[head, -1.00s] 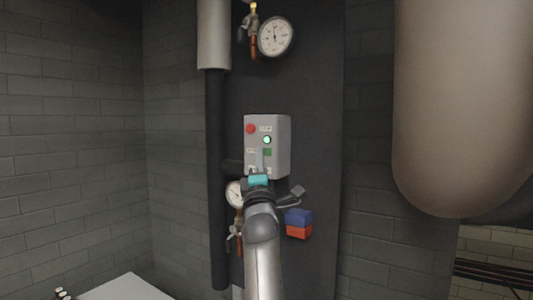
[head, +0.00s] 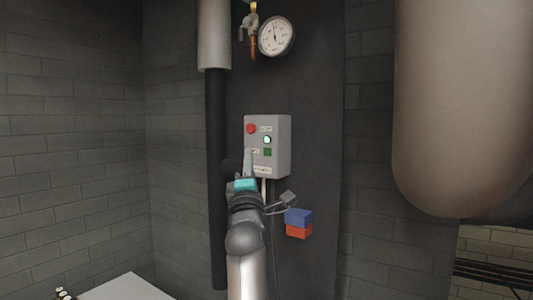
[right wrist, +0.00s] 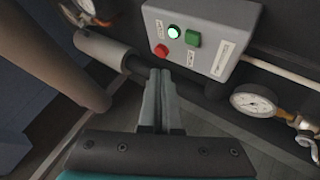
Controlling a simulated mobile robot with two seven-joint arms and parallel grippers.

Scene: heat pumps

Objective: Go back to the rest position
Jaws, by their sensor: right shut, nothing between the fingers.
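My right gripper (head: 247,164) is in front of the lower left edge of a grey control box (head: 281,146) on the dark panel. In the right wrist view its two fingers (right wrist: 160,88) are together with nothing between them. The box also shows in that view (right wrist: 225,22), with a red button (right wrist: 161,50), a lit green lamp (right wrist: 173,31) and a green button (right wrist: 193,37). The fingertips appear apart from the buttons. My left gripper is in neither view.
An upper gauge (head: 276,36) and a vertical pipe (head: 215,150) are by the panel. A blue and red block (head: 298,223) is below the box. A large tank (head: 462,100) hangs at right. A lower gauge (right wrist: 254,104) shows in the wrist view. A white surface (head: 125,288) is at lower left.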

